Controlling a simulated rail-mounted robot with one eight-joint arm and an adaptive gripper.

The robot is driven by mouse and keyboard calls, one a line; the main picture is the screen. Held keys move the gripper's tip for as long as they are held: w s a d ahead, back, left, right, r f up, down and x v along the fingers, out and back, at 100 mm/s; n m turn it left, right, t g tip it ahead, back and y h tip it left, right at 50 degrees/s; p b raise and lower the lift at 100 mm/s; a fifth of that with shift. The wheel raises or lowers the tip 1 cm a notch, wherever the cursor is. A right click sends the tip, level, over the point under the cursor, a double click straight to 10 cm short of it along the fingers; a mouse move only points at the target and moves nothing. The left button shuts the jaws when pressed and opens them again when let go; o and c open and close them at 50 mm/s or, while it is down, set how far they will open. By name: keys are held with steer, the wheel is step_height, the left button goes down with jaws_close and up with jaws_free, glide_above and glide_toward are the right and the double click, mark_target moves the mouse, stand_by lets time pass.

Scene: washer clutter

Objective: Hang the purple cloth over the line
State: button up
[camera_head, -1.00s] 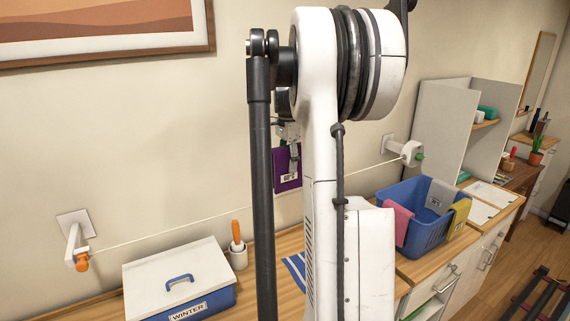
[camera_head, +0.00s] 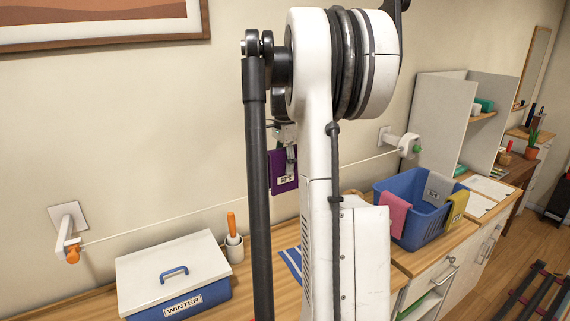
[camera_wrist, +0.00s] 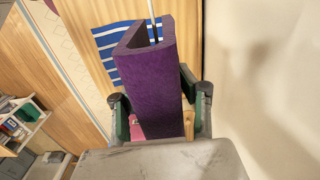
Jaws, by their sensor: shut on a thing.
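The purple cloth (camera_head: 286,183) hangs from my gripper (camera_head: 289,150), partly hidden behind my arm in the head view. It has a small pale label. In the wrist view the cloth (camera_wrist: 152,85) is folded into a narrow V, with my gripper's fingers (camera_wrist: 160,105) closed on its two sides. The thin white line (camera_head: 160,224) runs between two wall brackets; it also shows in the wrist view (camera_wrist: 152,14), running into the open fold. In the head view the line's height crosses the cloth's lower part. I cannot tell whether they touch.
A left bracket (camera_head: 70,240) and right bracket (camera_head: 404,143) hold the line near the wall. Below are a lidded WINTER box (camera_head: 172,262), a cup (camera_head: 235,250) with an orange-handled tool, a blue striped cloth (camera_head: 291,264) and a blue basket (camera_head: 419,228) with cloths over its rim.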

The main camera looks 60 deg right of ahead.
step_height(320, 180, down, 12)
steer(key=b, duration=0.7)
steer(key=shift+b, duration=0.3)
stand_by(0.4)
steer(key=shift+r, duration=0.1)
steer(key=o, duration=1.3)
steer(key=shift+o, duration=0.2)
steer(key=shift+r, duration=0.1)
step_height(320, 180, up, 12)
steer(key=shift+f, duration=0.1)
